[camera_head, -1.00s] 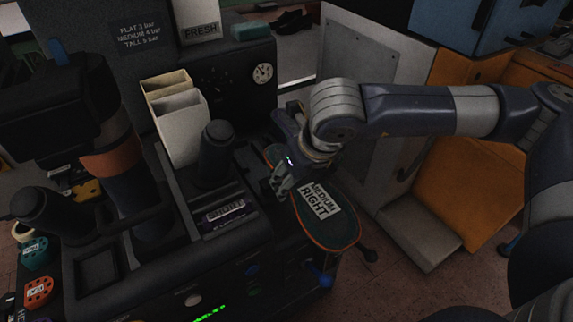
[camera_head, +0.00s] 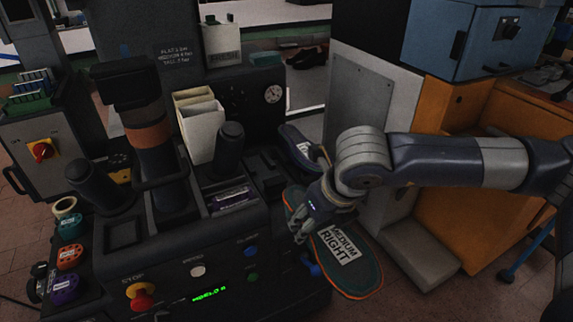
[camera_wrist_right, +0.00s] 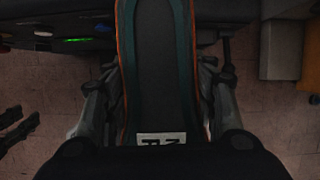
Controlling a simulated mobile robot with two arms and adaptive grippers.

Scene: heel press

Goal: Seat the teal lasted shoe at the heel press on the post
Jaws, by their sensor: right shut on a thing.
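The teal lasted shoe (camera_head: 360,270) has a dark sole, an orange edge line and a white label reading MEDIUM RIGHT. My right gripper (camera_head: 309,215) is shut on it and holds it sole up in front of the right side of the black heel press (camera_head: 225,285). In the right wrist view the shoe (camera_wrist_right: 168,70) lies lengthwise between the two fingers (camera_wrist_right: 165,105). Upright black cylinders (camera_head: 230,150) stand on the press; I cannot tell which part is the post. The shoe appears apart from them.
A dark shoe-shaped piece with a white label (camera_head: 300,147) is behind my right gripper. Pale bins (camera_head: 203,130) and a gauge (camera_head: 273,94) are at the back of the press. A grey-and-orange cabinet (camera_head: 450,225) stands to the right. Coloured pucks (camera_head: 68,257) lie at left.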

